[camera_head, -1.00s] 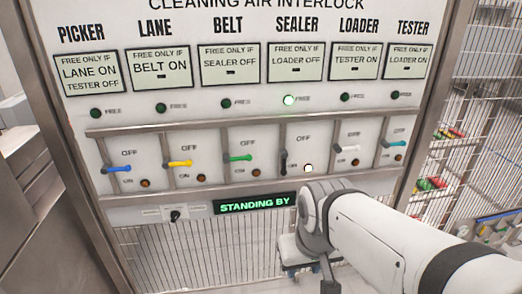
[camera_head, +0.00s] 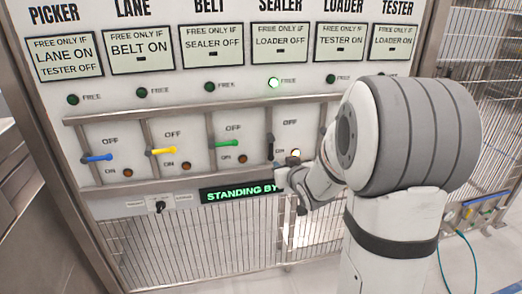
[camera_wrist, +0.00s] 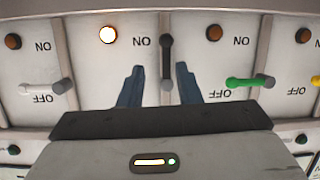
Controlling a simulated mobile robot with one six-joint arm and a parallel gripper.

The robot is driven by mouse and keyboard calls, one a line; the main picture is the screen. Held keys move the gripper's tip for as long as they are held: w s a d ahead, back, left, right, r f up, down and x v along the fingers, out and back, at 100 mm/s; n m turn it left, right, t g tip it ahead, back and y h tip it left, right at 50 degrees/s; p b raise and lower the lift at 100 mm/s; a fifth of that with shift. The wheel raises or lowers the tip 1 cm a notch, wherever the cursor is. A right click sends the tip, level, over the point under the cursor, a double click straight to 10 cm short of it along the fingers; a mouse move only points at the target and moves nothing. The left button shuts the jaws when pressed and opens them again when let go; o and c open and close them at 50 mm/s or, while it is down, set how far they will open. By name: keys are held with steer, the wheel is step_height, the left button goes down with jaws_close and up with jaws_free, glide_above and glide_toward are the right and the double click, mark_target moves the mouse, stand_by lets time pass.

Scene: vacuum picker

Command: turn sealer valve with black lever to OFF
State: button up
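The black lever (camera_head: 270,147) of the sealer valve stands upright in the picture, under the SEALER heading in the head view. In the upside-down wrist view the black lever (camera_wrist: 166,52) points from its grey pivot toward the ON side, beside a lit lamp (camera_wrist: 107,35). My gripper (camera_wrist: 159,67) is open, with its two blue-grey fingers on either side of the lever in the picture. I cannot tell whether they touch it. In the head view my gripper (camera_head: 284,170) is small at the panel's lower edge, partly hidden by my arm.
Green (camera_head: 227,143), yellow (camera_head: 160,151) and blue (camera_head: 97,157) levers lie sideways to the left. A white lever (camera_wrist: 40,87) shows in the wrist view. Metal rails (camera_head: 180,111) frame the valves. The SEALER lamp (camera_head: 274,82) is lit green.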

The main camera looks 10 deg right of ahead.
mark_target(272, 152)
steer(key=w+t+y, duration=0.1)
steer(key=w, duration=0.2)
steer(key=w+a+f+t+y, duration=0.1)
steer(key=w, duration=0.3)
steer(key=w+n+t, duration=0.1)
steer(key=w, duration=0.2)
steer(key=shift+w+a+f+y+p, duration=0.2)
steer(key=shift+w+y+p, duration=0.1)
steer(key=shift+y+p, duration=0.1)
steer(key=shift+c, duration=0.4)
jaws_close()
